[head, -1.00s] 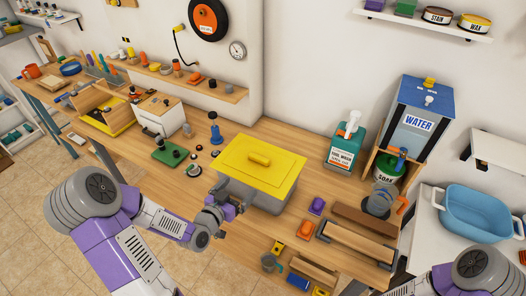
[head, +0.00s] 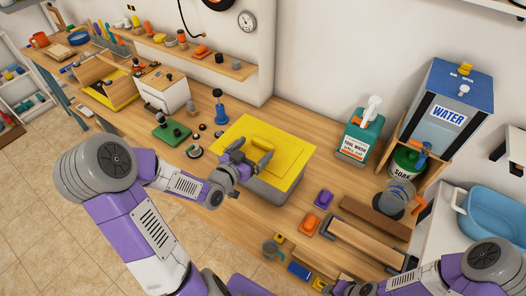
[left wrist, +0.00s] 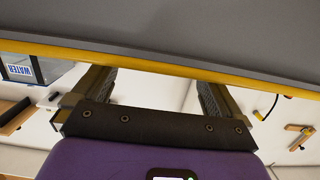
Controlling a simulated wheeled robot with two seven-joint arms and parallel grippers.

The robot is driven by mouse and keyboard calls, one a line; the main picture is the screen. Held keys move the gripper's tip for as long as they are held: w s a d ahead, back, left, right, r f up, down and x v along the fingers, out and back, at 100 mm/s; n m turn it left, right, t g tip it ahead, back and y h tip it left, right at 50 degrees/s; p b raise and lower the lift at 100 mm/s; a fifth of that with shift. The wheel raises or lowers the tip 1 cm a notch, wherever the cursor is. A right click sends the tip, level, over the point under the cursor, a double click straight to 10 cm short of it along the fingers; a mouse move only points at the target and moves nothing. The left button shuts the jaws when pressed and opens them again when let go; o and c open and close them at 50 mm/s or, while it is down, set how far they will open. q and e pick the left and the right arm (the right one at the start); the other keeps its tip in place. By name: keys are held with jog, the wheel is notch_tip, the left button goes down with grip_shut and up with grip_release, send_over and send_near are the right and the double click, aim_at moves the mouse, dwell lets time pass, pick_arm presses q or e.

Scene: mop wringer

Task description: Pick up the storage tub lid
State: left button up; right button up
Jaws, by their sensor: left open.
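The storage tub lid (head: 290,134) is a flat yellow lid with a raised bar handle (head: 267,146). It sits on the grey storage tub (head: 282,193) on the wooden bench. My left gripper (head: 252,153) is open, with its two dark fingers at the lid's near-left side, beside the handle in the picture. I cannot tell whether it touches the lid. In the left wrist view a yellow edge (left wrist: 160,68) below a grey surface crosses near the tips of the spread fingers (left wrist: 152,92).
A green tool-wash jug (head: 361,135) and a blue-topped water tank (head: 447,100) stand behind to the right. A blue pump bottle (head: 220,108) stands left of the tub. Purple (head: 324,198) and orange (head: 309,224) items lie to its right. Some bare bench shows behind the tub.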

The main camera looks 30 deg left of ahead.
aim_at(263, 141)
pick_arm(q)
jog(key=w, duration=0.5)
jog(key=shift+w+d+f, duration=0.1)
jog(key=shift+d+f, duration=0.15)
jog(key=shift+d, duration=0.1)
jog(key=c, duration=0.7)
jog(key=shift+r, duration=0.1)
jog(key=shift+c, duration=0.2)
